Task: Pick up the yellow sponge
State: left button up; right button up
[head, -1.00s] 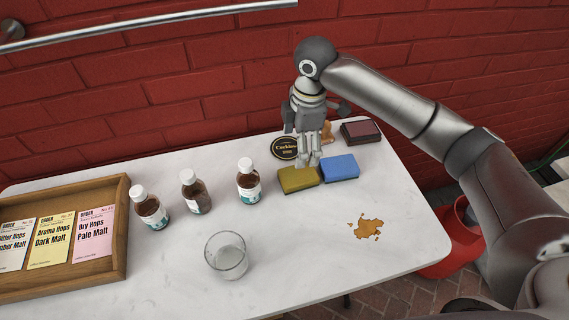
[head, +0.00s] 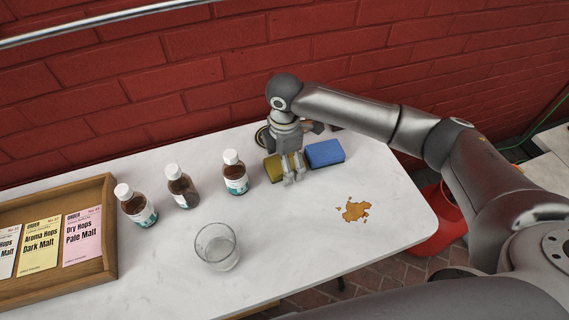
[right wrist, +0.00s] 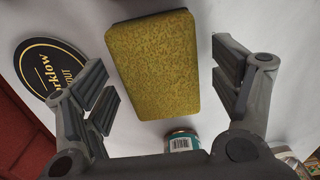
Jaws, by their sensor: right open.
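The yellow sponge (head: 272,168) lies on the white table, partly hidden behind my right gripper (head: 291,178) in the head view. In the right wrist view the sponge (right wrist: 155,65) shows large, between the two open fingers of my right gripper (right wrist: 168,88). Nothing is between the fingertips except the sponge, and gaps show on both sides of it. Whether the fingers are level with the sponge or above it I cannot tell. My left gripper is not in view.
A blue sponge (head: 325,153) lies just right of the yellow one. A brown spill (head: 353,210) is in front. Several bottles, among them one nearby (head: 235,174), a glass (head: 217,247) and a wooden card tray (head: 108,230) stand left. A round dark coaster (right wrist: 52,68) lies beside the sponge.

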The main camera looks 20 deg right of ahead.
jog(key=shift+f, duration=0.15)
jog(key=c, duration=1)
jog(key=shift+o, duration=0.2)
